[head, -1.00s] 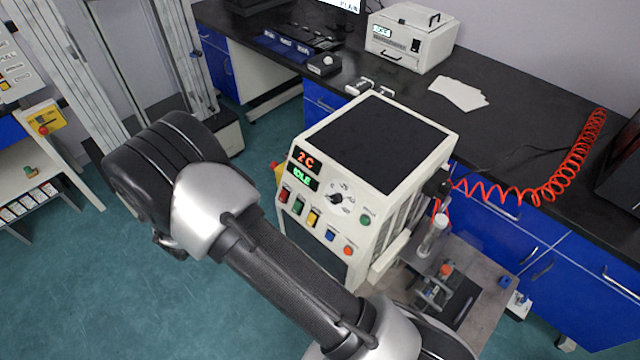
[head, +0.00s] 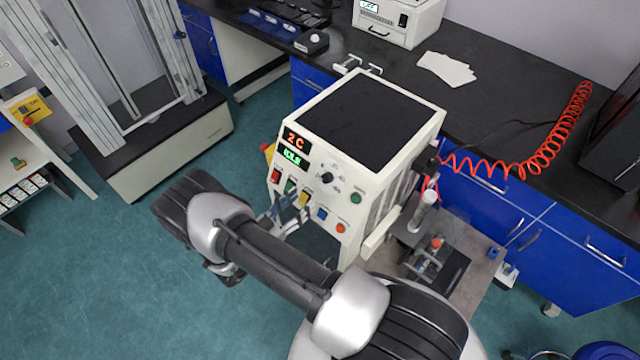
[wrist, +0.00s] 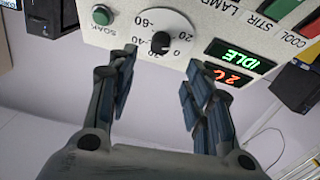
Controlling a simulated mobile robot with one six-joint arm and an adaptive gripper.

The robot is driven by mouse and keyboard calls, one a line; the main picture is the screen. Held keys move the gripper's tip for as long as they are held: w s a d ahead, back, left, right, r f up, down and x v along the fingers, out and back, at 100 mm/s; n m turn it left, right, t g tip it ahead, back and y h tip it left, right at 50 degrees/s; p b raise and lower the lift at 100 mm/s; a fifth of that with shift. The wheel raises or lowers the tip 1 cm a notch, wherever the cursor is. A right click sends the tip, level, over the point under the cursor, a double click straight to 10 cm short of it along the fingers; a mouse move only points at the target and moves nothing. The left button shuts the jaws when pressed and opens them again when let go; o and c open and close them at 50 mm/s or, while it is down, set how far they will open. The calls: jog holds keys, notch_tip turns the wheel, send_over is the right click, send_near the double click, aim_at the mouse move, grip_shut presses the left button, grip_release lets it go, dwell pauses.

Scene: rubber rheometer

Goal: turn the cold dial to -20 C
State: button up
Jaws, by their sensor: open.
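The cold dial (head: 327,177) is a black round knob on the white front panel of the boxy machine (head: 392,200). In the wrist view the dial (wrist: 173,30) appears upside down, with a printed scale around it; its exact setting is hard to read. The displays above the buttons read 2 C (head: 295,141) and IDLE (head: 292,158). My gripper (wrist: 160,72) is open and empty, its fingers on either side of the dial's line of view and apart from it. In the head view my gripper (head: 288,212) is in front of the panel's lower buttons, partly hidden by my arm.
Several coloured buttons sit near the dial, including a green one (head: 356,198) and an orange one (head: 341,228). A coiled red hose (head: 520,168) runs to the machine's right side. A metal frame (head: 140,125) stands at left. Open floor lies in front.

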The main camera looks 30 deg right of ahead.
aim_at(324, 180)
jog(key=x, duration=0.9)
jog(key=shift+d+b, duration=0.1)
jog(key=shift+b, duration=0.25)
jog(key=shift+c, duration=0.2)
jog(key=shift+f, duration=0.1)
jog(key=c, duration=1)
